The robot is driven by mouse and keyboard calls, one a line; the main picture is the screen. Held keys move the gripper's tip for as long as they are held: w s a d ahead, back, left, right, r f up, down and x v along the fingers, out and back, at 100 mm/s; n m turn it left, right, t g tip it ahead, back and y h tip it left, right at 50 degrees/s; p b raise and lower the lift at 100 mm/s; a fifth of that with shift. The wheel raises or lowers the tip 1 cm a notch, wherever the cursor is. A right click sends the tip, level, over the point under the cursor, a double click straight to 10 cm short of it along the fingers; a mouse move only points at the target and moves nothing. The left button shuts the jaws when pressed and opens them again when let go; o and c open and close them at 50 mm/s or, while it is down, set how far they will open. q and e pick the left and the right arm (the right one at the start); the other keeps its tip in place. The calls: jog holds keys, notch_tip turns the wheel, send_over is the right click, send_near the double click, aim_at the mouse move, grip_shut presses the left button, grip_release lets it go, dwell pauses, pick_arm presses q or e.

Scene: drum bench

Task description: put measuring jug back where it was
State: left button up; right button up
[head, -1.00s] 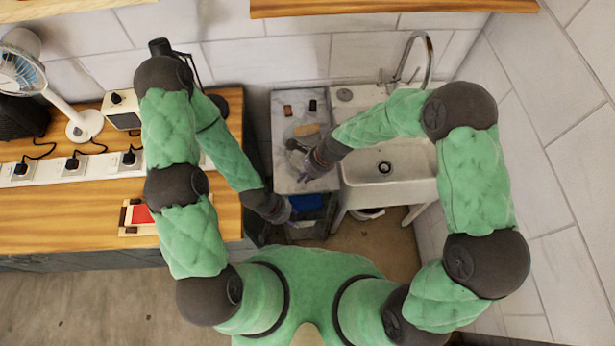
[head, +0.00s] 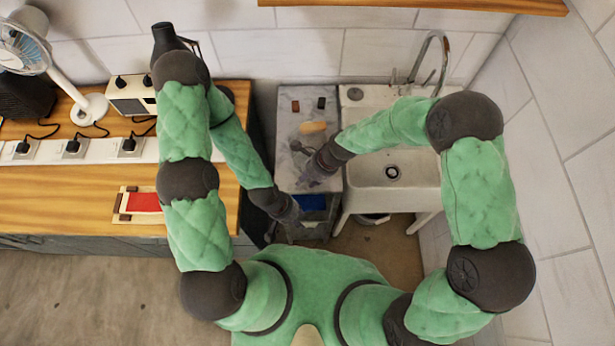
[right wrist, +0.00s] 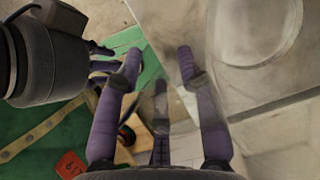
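The measuring jug seems to be the clear, glassy shape (right wrist: 178,105) between the purple fingers of my right gripper (right wrist: 158,75) in the right wrist view. The fingers stand apart around it and appear closed on its sides; its outline is faint. In the head view my right gripper (head: 312,178) is low over the front of the marble-topped cabinet (head: 290,165), and the jug is too small and covered to make out. My left gripper (head: 292,214) is at the cabinet's front, beside an open compartment with something blue (head: 312,202) in it. Its fingers are not clear.
A dark round item (head: 308,128), a tan block (head: 313,127) and two small blocks lie on the cabinet's rear half. The sink (head: 385,185) stands directly to the right. The wooden bench (head: 60,205) with a red-topped tray (head: 143,202) is to the left.

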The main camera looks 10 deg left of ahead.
jog(key=shift+r, duration=0.25)
jog(key=s+p+v, duration=0.1)
jog(key=p+v, duration=0.1)
jog(key=v, duration=1)
jog(key=s+d+f+n, duration=0.5)
jog(key=d+f+n, duration=0.1)
jog(key=f, duration=0.3)
jog(key=s+d+f+n+t, duration=0.1)
jog(key=s+d+f+n, duration=0.4)
jog(key=f, duration=0.5)
jog(key=shift+s+d+n+h, duration=0.25)
jog(key=shift+d+n+h, duration=0.15)
jog(key=shift+d+n, duration=0.7)
jog(key=shift+f+b, duration=0.1)
jog(key=shift+b, duration=0.25)
